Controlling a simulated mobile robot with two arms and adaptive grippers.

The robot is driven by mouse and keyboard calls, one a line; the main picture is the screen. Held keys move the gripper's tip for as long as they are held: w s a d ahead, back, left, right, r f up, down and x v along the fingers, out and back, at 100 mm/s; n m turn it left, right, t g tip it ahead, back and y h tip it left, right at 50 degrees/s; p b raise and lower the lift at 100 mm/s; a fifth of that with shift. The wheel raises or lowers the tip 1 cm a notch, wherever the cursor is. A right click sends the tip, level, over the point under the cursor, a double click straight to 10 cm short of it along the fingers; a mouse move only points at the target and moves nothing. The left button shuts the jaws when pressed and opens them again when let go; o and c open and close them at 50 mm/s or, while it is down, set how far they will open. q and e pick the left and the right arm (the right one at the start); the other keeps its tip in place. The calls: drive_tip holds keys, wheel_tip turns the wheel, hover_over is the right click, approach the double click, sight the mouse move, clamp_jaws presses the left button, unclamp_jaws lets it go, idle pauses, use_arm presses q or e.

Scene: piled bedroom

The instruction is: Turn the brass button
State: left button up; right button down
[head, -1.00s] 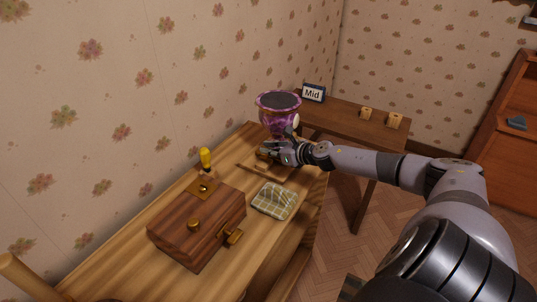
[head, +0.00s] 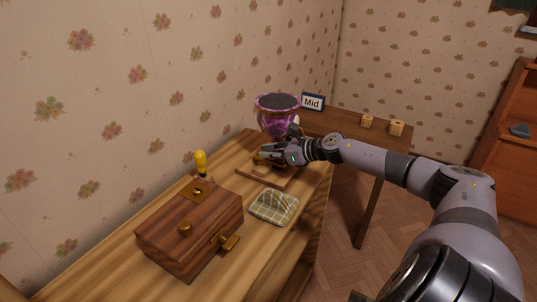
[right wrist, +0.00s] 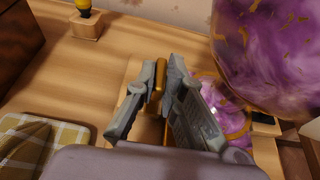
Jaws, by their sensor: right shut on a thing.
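My right gripper (head: 267,154) is over a small flat wooden board (head: 283,182) on the near wooden table. In the right wrist view its two fingers (right wrist: 166,88) are closed on the sides of a narrow upright brass piece, the brass button (right wrist: 157,82). The fingers hide part of the button and its lower end. From the head view its exact angle cannot be told. My left gripper is not in view.
A purple and gold vase (head: 278,117) stands close beside the gripper. A wooden box (head: 190,235) with brass fittings, a yellow-handled thing (head: 201,161) and a checked cloth (head: 274,206) are nearby. A "Mid" sign (head: 313,102) and two small blocks (head: 397,128) stand on the farther table.

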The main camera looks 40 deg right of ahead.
drive_tip(key=c, duration=1.7)
unclamp_jaws()
drive_tip(key=shift+s+d+r, duration=0.15)
drive_tip(key=shift+s+d, duration=0.1)
drive_tip(key=shift+s, duration=0.4)
drive_tip(key=shift+v, duration=2.6)
drive_tip(key=shift+s+r, duration=0.3)
